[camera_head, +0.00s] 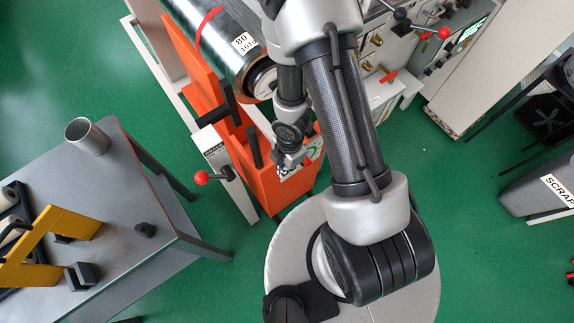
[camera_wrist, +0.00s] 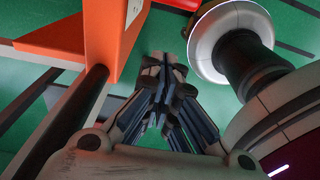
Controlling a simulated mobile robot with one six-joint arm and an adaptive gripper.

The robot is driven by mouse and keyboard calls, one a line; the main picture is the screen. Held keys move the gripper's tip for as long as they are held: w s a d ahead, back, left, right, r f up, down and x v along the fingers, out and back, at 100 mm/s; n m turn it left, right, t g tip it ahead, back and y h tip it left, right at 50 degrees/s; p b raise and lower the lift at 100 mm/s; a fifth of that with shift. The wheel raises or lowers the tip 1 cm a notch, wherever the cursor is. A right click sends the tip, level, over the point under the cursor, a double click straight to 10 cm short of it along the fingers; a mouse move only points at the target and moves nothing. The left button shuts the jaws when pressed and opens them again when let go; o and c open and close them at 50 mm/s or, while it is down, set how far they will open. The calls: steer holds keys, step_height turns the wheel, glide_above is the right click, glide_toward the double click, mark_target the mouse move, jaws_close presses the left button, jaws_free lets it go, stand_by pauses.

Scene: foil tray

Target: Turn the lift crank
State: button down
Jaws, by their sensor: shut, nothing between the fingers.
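The orange lift stand (camera_head: 262,168) holds a large metallic roll in the head view. A black handle (camera_head: 228,102) and a shorter black grip (camera_head: 253,147) stick out at its near side; they look like the lift crank, but how they join is unclear. My gripper (camera_head: 285,170) hangs just right of the black grip, against the orange frame. In the wrist view, my gripper (camera_wrist: 164,72) is shut, with nothing between its fingers. A dark bar (camera_wrist: 72,122) runs beside it on the left, apart from the fingers; I cannot tell whether it belongs to the crank.
A red-balled lever (camera_head: 201,178) sticks out left of the stand. A grey table (camera_head: 110,235) with a metal cup (camera_head: 86,137) and a yellow bracket (camera_head: 50,240) stands at left. A machine panel with another red-knobbed lever (camera_head: 443,33) is at upper right. A scrap bin (camera_head: 535,190) stands at right.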

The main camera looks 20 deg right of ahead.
mark_target(306, 163)
steer(key=d+f, duration=0.1)
steer(key=w+d+f, duration=0.1)
steer(key=d, duration=0.1)
steer(key=shift+d+f, duration=0.15)
steer(key=shift+d, duration=0.1)
steer(key=shift+d+p, duration=0.1)
steer(key=shift+p, duration=0.2)
stand_by(0.3)
steer(key=shift+w+d+r+y+p, duration=0.2)
steer(key=shift+d+y+p, duration=0.1)
steer(key=shift+p, duration=0.1)
